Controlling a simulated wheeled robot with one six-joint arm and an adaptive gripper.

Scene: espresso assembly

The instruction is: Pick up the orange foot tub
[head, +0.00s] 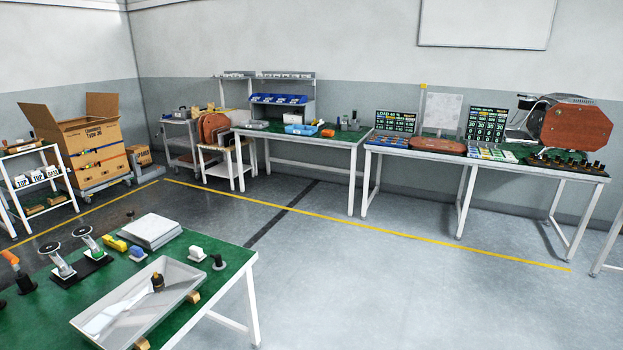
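A small orange object (327,133), which looks like the orange foot tub, sits on the green-topped table (345,141) at the back middle. It is small in the picture, so its shape and contents cannot be made out. Blue tubs (302,129) stand just left of it. My gripper is not in view.
A near green table (226,250) at lower left holds a metal tray (115,325), a scale and tools. Another table with screens and a red-sided machine (575,127) stands at right. A cardboard box (80,132) and white racks are at left. The grey floor (370,280) between is clear.

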